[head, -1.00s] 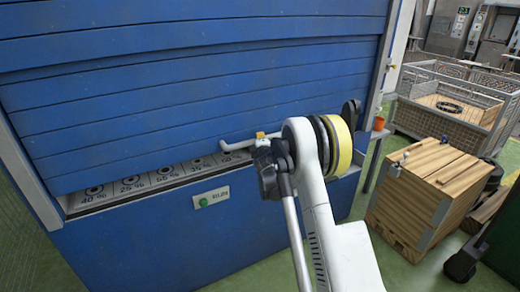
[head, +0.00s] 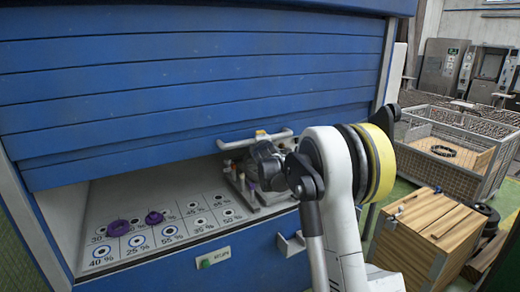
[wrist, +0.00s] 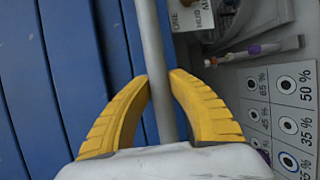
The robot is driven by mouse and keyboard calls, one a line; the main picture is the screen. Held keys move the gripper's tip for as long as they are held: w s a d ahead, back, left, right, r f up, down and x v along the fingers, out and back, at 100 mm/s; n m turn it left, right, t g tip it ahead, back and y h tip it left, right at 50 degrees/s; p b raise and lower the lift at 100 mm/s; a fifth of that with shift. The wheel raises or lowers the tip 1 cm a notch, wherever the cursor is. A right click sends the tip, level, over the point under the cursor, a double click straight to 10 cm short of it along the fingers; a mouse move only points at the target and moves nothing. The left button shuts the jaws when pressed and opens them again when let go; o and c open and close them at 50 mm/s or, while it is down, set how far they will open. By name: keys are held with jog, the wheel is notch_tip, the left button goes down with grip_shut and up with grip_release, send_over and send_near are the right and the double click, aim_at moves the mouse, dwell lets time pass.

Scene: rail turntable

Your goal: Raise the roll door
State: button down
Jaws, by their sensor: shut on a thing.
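The blue roll door (head: 190,95) is partly raised, with an open gap below its lower edge. Its pale bar handle (head: 233,144) sits near the lower edge, towards the right. In the wrist view the grey bar (wrist: 150,35) runs between the yellow fingers of my gripper (wrist: 160,78), which is shut around it. In the head view my gripper (head: 260,135) is mostly hidden behind my wrist; only a bit of yellow shows at the handle.
Inside, the shelf (head: 190,243) has circles with percent labels and two purple rings (head: 118,228) (head: 154,217). A small fixture (head: 245,187) stands at its right. A green button (head: 205,263) is on the cabinet front. A wooden crate (head: 430,225) and wire cage (head: 480,168) stand right.

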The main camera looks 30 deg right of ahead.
jog(key=shift+r+p, duration=0.35)
jog(key=shift+r, duration=0.9)
jog(key=c, duration=1.2)
grip_release()
jog(key=v, duration=1.2)
jog(key=shift+s, duration=0.1)
